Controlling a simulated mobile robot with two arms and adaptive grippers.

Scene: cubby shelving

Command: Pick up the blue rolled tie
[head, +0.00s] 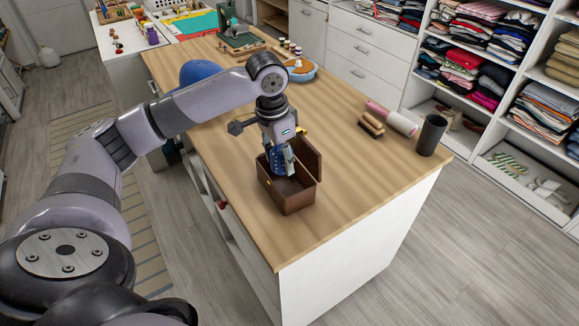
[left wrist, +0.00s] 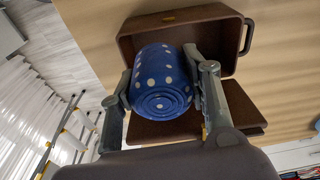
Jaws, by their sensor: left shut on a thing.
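The blue rolled tie (left wrist: 160,82) has white dots and sits between the two fingers of my left gripper (left wrist: 160,88) in the left wrist view. The gripper is shut on it. In the head view my left gripper (head: 281,163) points down over an open brown box (head: 289,198), and a bit of the blue tie (head: 276,160) shows beside the fingers. The box also shows behind the tie in the left wrist view (left wrist: 200,30). I cannot tell whether the tie still touches the box. My right gripper is in neither view.
The box stands on a wooden-topped island (head: 350,185). To its right are a brush (head: 371,125), a lint roller (head: 392,118) and a dark cup (head: 432,135). A blue cap (head: 199,72) and a blue dish (head: 301,70) lie farther back. Shelves of folded clothes line the right.

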